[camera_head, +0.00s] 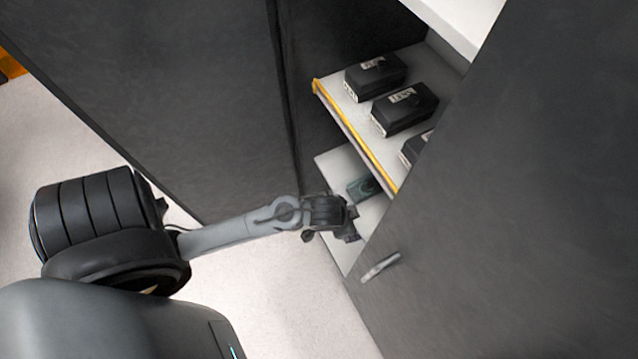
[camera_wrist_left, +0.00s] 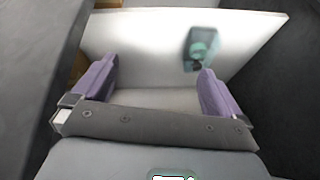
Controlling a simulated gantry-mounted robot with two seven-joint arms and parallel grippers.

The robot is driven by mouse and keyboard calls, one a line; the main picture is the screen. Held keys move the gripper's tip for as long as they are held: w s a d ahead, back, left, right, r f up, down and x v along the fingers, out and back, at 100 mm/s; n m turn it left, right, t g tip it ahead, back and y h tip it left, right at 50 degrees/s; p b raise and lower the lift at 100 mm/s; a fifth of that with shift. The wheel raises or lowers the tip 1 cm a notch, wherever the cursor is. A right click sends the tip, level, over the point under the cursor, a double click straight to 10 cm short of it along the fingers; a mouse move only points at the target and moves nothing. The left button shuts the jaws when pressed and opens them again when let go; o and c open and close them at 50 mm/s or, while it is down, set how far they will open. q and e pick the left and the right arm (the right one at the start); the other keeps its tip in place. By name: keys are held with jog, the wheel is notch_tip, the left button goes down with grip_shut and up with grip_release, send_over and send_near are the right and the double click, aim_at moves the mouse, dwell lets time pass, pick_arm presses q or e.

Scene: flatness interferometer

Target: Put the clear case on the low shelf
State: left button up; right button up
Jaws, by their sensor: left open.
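A clear case with a teal-green tint (camera_head: 363,187) lies on the white low shelf (camera_head: 336,166) inside the dark cabinet. In the left wrist view, the case (camera_wrist_left: 201,45) rests on the low shelf (camera_wrist_left: 135,38), beyond the right finger. My left gripper (camera_head: 348,230) is at the front of the low shelf. Its purple fingers (camera_wrist_left: 157,78) are spread open with nothing between them, and the case appears apart from them. My right gripper is in neither view.
Above the low shelf, a yellow-edged shelf (camera_head: 345,124) carries several black boxes (camera_head: 405,108). A dark panel with a pale handle (camera_head: 380,266) stands close on the right. Another dark panel (camera_head: 170,90) stands on the left. The low shelf has bare room left of the case.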

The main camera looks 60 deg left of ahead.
pick_arm(q)
jog(key=s+d+r+g, duration=0.1)
jog(key=s+r, duration=0.6)
jog(key=s, duration=0.3)
jog(key=shift+r, duration=0.15)
